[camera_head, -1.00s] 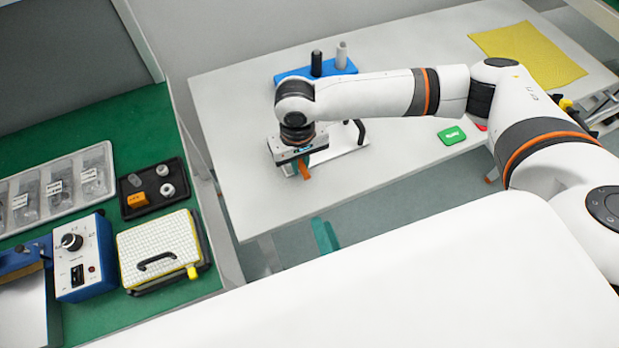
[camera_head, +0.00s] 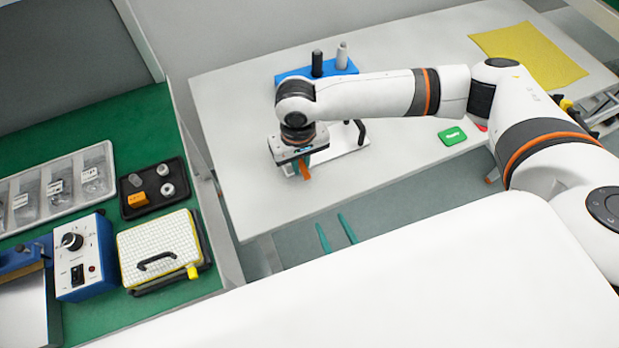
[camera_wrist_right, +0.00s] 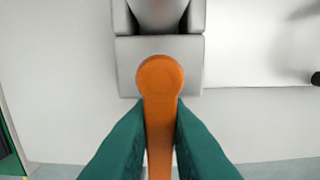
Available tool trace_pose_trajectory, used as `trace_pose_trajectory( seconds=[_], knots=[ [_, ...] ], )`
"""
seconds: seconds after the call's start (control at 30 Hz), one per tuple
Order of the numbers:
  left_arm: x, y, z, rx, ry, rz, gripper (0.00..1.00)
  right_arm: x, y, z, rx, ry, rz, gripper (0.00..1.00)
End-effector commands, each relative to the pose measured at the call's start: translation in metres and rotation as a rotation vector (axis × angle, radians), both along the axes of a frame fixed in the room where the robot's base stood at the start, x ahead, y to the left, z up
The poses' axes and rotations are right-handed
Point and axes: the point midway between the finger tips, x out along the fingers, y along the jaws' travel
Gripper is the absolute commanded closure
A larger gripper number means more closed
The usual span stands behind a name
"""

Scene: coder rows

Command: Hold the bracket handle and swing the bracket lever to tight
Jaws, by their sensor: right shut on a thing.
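The bracket is a pale metal plate (camera_head: 338,146) on the white table, with a black handle (camera_head: 359,132) at its right end. Its orange lever (camera_head: 306,173) points toward the near table edge; in the right wrist view the lever (camera_wrist_right: 161,80) runs from a round pivot end down between my fingers. My right gripper (camera_wrist_right: 160,130) is shut on the lever, one teal finger on each side. In the head view its wrist hides much of the bracket's left part. My left gripper (camera_head: 336,231) is open and empty, below the near table edge, apart from the bracket and handle.
A blue stand (camera_head: 316,71) with a black and a grey cylinder is behind the bracket. A green tag (camera_head: 452,136) lies to the right, and a yellow mat (camera_head: 528,54) at the far right. A green bench with trays and a blue control box (camera_head: 84,258) is at left.

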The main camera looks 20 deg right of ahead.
Motion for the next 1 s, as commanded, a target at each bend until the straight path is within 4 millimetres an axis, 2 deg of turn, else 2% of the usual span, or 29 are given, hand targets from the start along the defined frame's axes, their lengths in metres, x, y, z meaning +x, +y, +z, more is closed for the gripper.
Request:
trace_pose_trajectory(
  seconds=[0.13,0.23,0.5,0.7,0.83,1.0],
  knots=[
    [0.006,0.000,0.001,0.049,-0.001,0.002,0.64,0.000,0.000,0.000,0.001,0.000,0.000,1.00],
    [0.019,0.000,0.001,0.052,-0.002,0.002,0.64,0.000,0.000,0.000,0.001,0.000,0.000,1.00],
    [0.073,0.002,0.001,0.051,-0.004,0.003,0.64,0.000,0.000,0.000,0.001,-0.001,0.000,1.00],
    [0.105,0.003,0.000,0.050,-0.001,0.003,0.64,0.000,0.000,0.000,0.001,-0.001,0.000,1.00],
    [0.116,0.003,0.000,0.049,0.000,0.002,0.64,0.000,0.000,0.000,0.001,-0.001,0.000,1.00],
    [0.120,0.004,0.000,0.049,0.002,0.002,0.64,0.000,0.000,0.000,0.001,-0.001,0.000,1.00]
  ],
)
